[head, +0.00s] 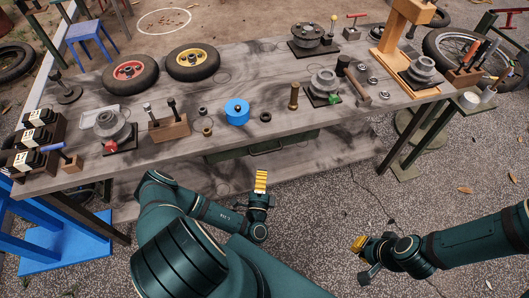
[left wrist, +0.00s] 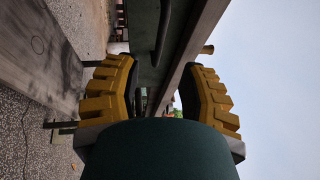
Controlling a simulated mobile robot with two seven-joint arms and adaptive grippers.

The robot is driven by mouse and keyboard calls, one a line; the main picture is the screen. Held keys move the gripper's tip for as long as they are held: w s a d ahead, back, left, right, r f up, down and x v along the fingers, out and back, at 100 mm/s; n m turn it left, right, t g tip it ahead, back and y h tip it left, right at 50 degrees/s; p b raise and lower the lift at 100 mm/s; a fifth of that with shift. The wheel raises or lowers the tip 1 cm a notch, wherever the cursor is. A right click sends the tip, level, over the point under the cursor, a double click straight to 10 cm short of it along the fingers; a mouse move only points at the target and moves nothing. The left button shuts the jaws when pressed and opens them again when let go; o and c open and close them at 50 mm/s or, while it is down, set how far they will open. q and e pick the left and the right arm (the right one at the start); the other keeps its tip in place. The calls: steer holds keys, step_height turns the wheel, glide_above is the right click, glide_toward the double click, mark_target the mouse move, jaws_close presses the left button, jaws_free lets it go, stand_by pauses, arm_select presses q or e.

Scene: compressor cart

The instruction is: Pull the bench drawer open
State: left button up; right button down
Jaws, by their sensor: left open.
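The bench drawer (head: 262,146) is a dark green box under the front edge of the wooden bench (head: 340,118); it looks closed. Its handle (head: 266,150) is a thin dark bar on the front. My left gripper (head: 260,182) is below and in front of the drawer, apart from the handle. In the left wrist view my left gripper (left wrist: 158,66) has its two yellow fingers spread, with nothing between them; the dark handle (left wrist: 163,28) and green drawer front (left wrist: 145,50) show beyond the fingertips. My right gripper (head: 366,256) hangs over the gravel at the right; its opening is unclear.
The bench top holds two wheels (head: 131,75), a blue spool (head: 237,108), a wooden block with tools (head: 170,128) and several metal parts. Bench legs (head: 408,140) stand at the right, a blue stand (head: 65,245) at the left. The gravel before the bench is clear.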

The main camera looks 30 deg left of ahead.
mark_target(265, 152)
arm_select(q)
steer(key=b+x, duration=0.1)
steer(key=x, duration=0.9)
steer(key=shift+d, duration=0.1)
jaws_close()
